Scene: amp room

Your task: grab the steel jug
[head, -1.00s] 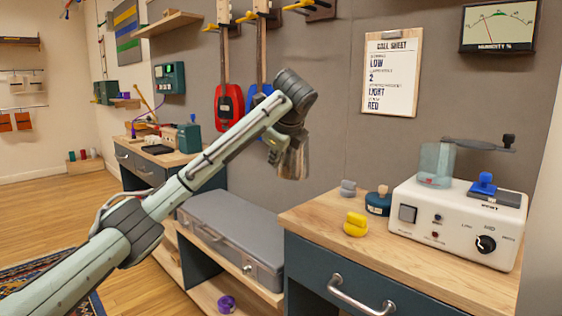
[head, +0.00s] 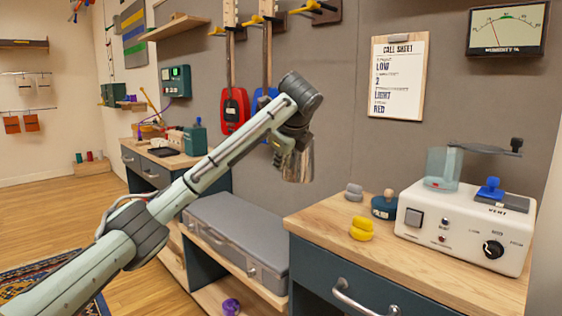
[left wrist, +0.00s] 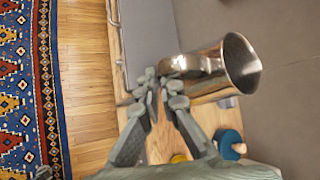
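The steel jug (head: 299,164) is a shiny metal cup held in the air in front of the grey wall, above and left of the wooden counter. My left gripper (head: 284,144) is at its left side in the head view. In the left wrist view the jug (left wrist: 226,68) lies sideways with its open mouth to the right. The fingertips of my left gripper (left wrist: 163,88) are closed together at its handle side. The fingers partly hide the handle. My right gripper is in neither view.
The wooden counter (head: 380,246) carries a white control box (head: 465,226), yellow (head: 363,229) and grey (head: 354,192) small items, and a dark blue round item (head: 384,205). A grey case (head: 235,235) lies on a lower shelf. Open floor (head: 55,210) is at left.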

